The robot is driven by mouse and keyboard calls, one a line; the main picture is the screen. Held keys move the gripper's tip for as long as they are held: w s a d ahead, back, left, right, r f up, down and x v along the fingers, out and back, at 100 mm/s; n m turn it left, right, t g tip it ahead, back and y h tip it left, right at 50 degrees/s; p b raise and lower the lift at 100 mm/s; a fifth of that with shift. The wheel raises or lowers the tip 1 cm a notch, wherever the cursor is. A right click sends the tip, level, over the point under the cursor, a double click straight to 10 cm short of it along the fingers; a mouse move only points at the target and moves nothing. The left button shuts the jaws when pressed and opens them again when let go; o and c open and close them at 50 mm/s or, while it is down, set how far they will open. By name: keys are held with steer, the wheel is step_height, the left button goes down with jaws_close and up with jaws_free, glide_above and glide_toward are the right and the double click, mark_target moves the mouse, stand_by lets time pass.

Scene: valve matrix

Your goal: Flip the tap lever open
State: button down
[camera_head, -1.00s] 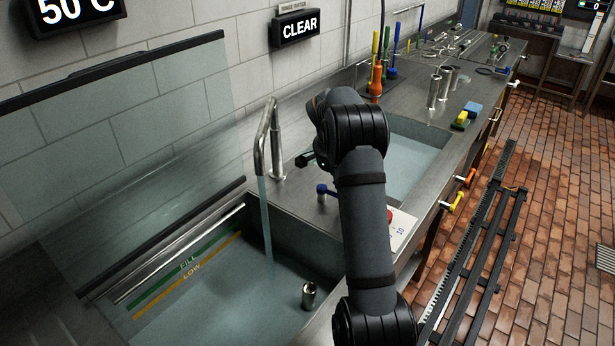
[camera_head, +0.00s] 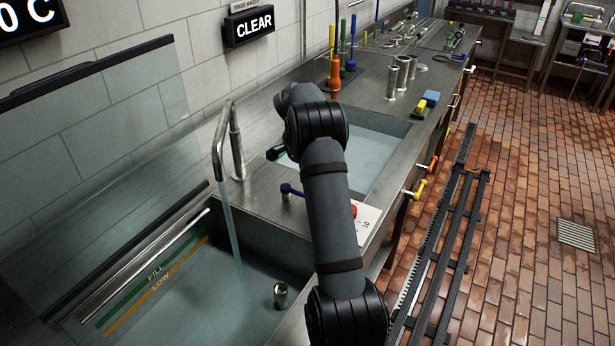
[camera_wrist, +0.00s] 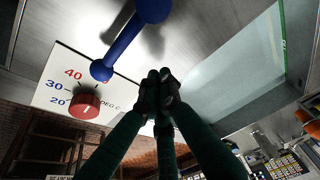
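The blue tap lever (camera_head: 291,190) stands on the steel counter between the two basins, beside the temperature dial plate. It is large at the top of the wrist view (camera_wrist: 126,42), with a round knob at each end. The curved metal tap (camera_head: 222,135) runs a stream of water into the near basin. My gripper (camera_wrist: 160,78) has its dark fingertips together in the wrist view, with nothing seen between them. The tips are beside the lever's lower knob, with a gap in the picture. In the head view my arm mostly hides the gripper.
A red dial (camera_wrist: 84,105) sits on a white scale plate (camera_wrist: 62,92) near the lever. A metal cup (camera_head: 281,293) stands in the near basin (camera_head: 200,300). Several metal cylinders (camera_head: 403,72) and a sponge (camera_head: 430,99) are farther along the counter. A glass panel (camera_head: 90,130) stands at left.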

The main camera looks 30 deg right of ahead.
steer(key=v, duration=0.9)
steer(key=shift+s+a, duration=0.25)
steer(key=shift+a, duration=0.15)
steer(key=shift+r, duration=0.1)
